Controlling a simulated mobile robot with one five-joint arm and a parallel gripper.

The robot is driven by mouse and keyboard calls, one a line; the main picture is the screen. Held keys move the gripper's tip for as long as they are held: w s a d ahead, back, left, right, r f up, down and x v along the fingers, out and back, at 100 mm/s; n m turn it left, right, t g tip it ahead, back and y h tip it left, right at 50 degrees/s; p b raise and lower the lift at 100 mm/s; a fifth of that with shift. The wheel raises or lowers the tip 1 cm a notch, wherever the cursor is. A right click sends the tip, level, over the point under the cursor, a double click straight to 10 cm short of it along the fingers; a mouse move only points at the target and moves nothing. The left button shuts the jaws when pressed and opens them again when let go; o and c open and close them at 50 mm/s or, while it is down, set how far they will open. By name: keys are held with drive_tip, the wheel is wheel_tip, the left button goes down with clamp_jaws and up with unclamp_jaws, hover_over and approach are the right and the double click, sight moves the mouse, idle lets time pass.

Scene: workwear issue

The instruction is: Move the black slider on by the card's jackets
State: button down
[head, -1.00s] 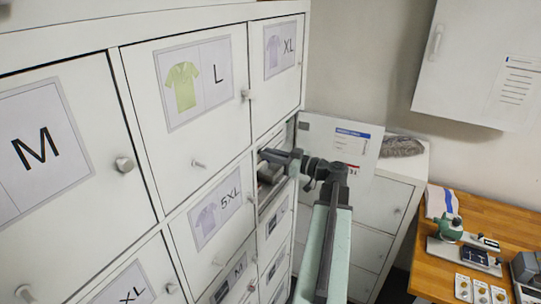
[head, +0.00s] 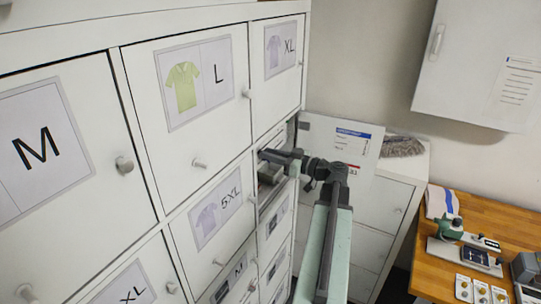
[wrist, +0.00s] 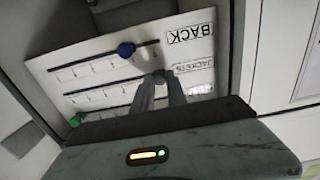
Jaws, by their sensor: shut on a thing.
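The white card (wrist: 120,72) lies tilted inside a grey compartment in the wrist view, with upside-down lettering. Its rows have tick marks and dark slots; one row is labelled BACK (wrist: 190,42) and the one below it JACKETS (wrist: 194,67). A blue slider (wrist: 126,50) sits on the BACK row and a green slider (wrist: 77,119) at the lower left. My gripper (wrist: 160,76) is shut at the JACKETS row, near its label. The black slider is hidden between the fingertips. In the head view my gripper (head: 270,155) reaches into an open locker compartment.
White locker doors (head: 190,85) with size labels and knobs stand close on the left. An open door (head: 340,145) with a printed label stands behind my arm. A wooden bench (head: 430,262) with tools is at the right.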

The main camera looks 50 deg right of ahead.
drive_tip(key=d, duration=0.2)
drive_tip(key=w+d, duration=0.1)
drive_tip(key=shift+d, duration=0.35)
drive_tip(key=shift+a, duration=0.1)
drive_tip(key=c, duration=1.3)
unclamp_jaws()
drive_tip(key=shift+s, duration=0.15)
approach(264, 146)
drive_tip(key=shift+s, duration=1.2)
